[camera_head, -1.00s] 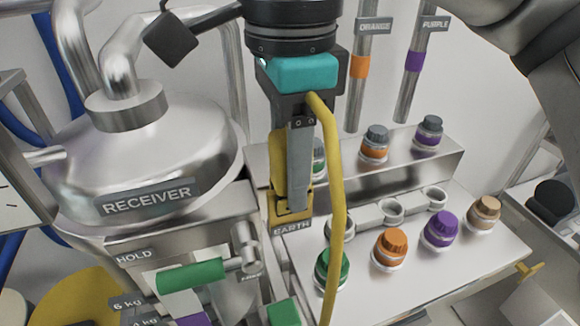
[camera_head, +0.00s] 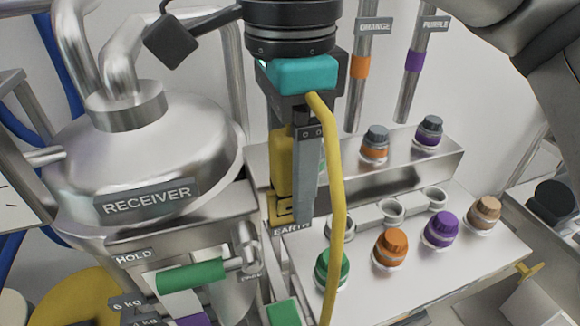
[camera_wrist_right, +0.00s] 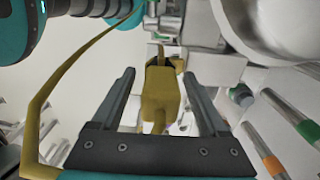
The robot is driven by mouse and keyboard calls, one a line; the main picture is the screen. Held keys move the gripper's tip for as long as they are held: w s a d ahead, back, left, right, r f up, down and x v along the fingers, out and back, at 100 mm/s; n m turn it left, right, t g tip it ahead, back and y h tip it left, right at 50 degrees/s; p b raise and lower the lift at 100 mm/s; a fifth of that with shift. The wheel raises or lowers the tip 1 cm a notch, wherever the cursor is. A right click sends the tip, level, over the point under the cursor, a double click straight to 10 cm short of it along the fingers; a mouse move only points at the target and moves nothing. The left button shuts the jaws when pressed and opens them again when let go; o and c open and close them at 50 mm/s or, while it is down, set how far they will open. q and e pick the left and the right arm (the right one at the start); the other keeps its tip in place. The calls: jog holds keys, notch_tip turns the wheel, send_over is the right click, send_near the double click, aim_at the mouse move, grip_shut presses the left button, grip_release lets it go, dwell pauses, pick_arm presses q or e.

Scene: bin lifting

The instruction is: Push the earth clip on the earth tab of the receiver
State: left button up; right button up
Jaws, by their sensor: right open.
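The yellow earth clip (camera_head: 283,165) stands upright at the receiver's right side, just above the EARTH label (camera_head: 288,231). The steel receiver (camera_head: 140,160) is at the left. My right gripper (camera_head: 291,212) points down around the clip, and its near finger covers part of it. In the right wrist view, the clip (camera_wrist_right: 160,95) lies between the two spread fingers of this gripper (camera_wrist_right: 158,76), with a gap on each side. The earth tab is hidden behind the clip and finger. My left gripper is not in view.
A yellow cable (camera_head: 338,220) hangs from the gripper past the near finger. A bench (camera_head: 460,262) at the right carries several coloured-capped jars. A green HOLD handle (camera_head: 192,276) sticks out below the receiver. Pipes labelled ORANGE and PURPLE (camera_head: 409,80) rise behind.

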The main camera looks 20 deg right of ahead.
notch_tip(320, 180, up, 15)
jog(key=p, duration=0.3)
jog(key=shift+r, duration=0.15)
jog(key=shift+r, duration=0.1)
